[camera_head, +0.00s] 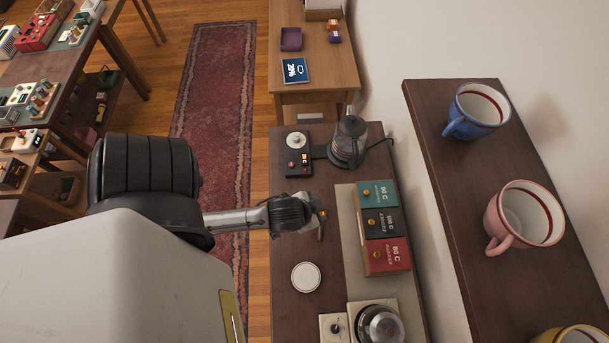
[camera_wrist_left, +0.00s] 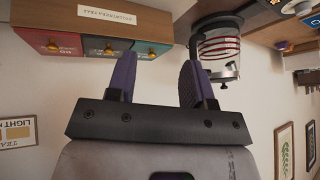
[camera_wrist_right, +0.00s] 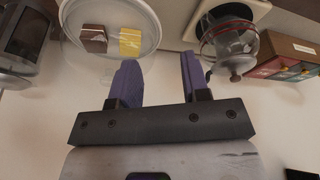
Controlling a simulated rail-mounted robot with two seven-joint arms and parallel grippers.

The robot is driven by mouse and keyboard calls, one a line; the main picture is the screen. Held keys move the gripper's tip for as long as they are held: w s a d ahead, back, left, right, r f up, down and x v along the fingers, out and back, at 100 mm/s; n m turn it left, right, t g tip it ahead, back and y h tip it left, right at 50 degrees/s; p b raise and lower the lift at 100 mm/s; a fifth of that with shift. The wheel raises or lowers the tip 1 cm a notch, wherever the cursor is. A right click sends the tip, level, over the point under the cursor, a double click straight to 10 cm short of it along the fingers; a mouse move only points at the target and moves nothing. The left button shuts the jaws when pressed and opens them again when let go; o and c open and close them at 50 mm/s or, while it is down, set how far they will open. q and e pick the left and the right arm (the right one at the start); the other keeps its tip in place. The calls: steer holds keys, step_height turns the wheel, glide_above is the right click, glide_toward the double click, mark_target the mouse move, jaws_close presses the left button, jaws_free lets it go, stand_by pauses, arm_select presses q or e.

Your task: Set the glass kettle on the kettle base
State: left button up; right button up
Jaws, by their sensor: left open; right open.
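The glass kettle (camera_head: 349,140), with a dark lid and handle, stands at the back right of the dark sideboard. It also shows inverted in the left wrist view (camera_wrist_left: 218,48), with red lines around its glass. The black kettle base (camera_head: 297,160), with its dial and red button, lies just left of it. A dark strip runs from the panel to the kettle's foot; whether the kettle is fully seated cannot be told. My left gripper (camera_head: 321,222) is open and empty over the sideboard, nearer than the kettle. My right gripper (camera_wrist_right: 162,85) is open and empty, outside the head view.
A tea box (camera_head: 383,226) with teal, black and red fronts stands along the wall side. A second glass pot (camera_head: 380,326) sits on a cream knobbed unit (camera_head: 334,328) at the near end. A white saucer (camera_head: 306,277) lies left of them. A mug shelf (camera_head: 455,180) overhangs the right.

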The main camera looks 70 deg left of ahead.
arm_select(q)
steer(key=s+d+r+m+g+h, duration=0.2)
steer(key=s+d+r+g, duration=0.1)
steer(key=s+d, duration=0.2)
steer(key=shift+d+m+h, duration=0.3)
steer(key=shift+d, duration=0.5)
steer(key=shift+s, duration=0.1)
step_height(320, 180, up, 11)
steer(key=p, duration=1)
steer(key=shift+p, duration=0.4)
steer(key=shift+f, duration=0.15)
